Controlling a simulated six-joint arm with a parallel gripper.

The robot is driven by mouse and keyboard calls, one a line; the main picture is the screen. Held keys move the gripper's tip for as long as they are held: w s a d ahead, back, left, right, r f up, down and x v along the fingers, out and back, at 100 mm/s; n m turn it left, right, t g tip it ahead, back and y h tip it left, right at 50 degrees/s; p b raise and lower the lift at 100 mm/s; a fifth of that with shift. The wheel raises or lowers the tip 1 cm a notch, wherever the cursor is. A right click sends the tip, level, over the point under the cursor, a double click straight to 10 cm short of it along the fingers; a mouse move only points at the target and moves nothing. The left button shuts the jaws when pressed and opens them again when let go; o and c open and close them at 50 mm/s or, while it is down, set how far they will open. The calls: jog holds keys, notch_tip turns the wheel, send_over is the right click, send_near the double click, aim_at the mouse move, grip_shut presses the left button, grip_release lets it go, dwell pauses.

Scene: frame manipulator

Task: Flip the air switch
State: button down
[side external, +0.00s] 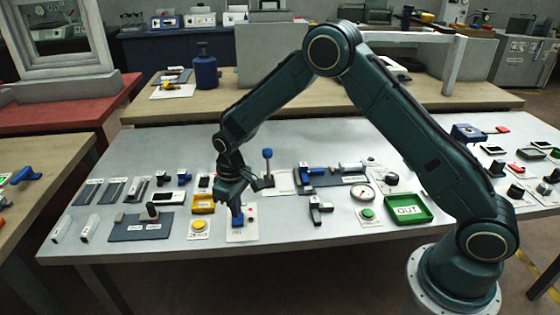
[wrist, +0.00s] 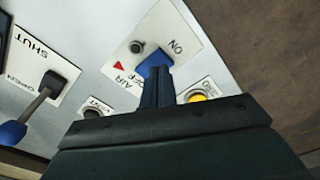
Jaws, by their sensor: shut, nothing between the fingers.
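The air switch is a blue lever (side external: 237,217) on a white plate (side external: 249,233) near the table's front edge. In the wrist view, its blue part (wrist: 155,62) shows between the ON and OFF labels, beside a red triangle. My gripper (side external: 236,201) is above the lever in the side view. In the wrist view, the shut dark fingers (wrist: 157,80) overlap the near end of the blue part. Whether they touch it is unclear. The fingers hide part of the lever, so I cannot tell which way it is set.
A yellow button (side external: 199,226) sits left of the switch plate. A yellow tray (side external: 203,204) is just behind that button. A tall blue-topped lever (side external: 267,155) stands behind and right. A green OUT tray (side external: 408,209) is farther right. Bare tabletop (side external: 285,225) lies right of the switch.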

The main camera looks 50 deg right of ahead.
aim_at(238, 221)
jog(key=shift+f, duration=1.25)
dwell(1.6)
jog(key=shift+r, duration=3.5)
jog(key=shift+r, duration=0.1)
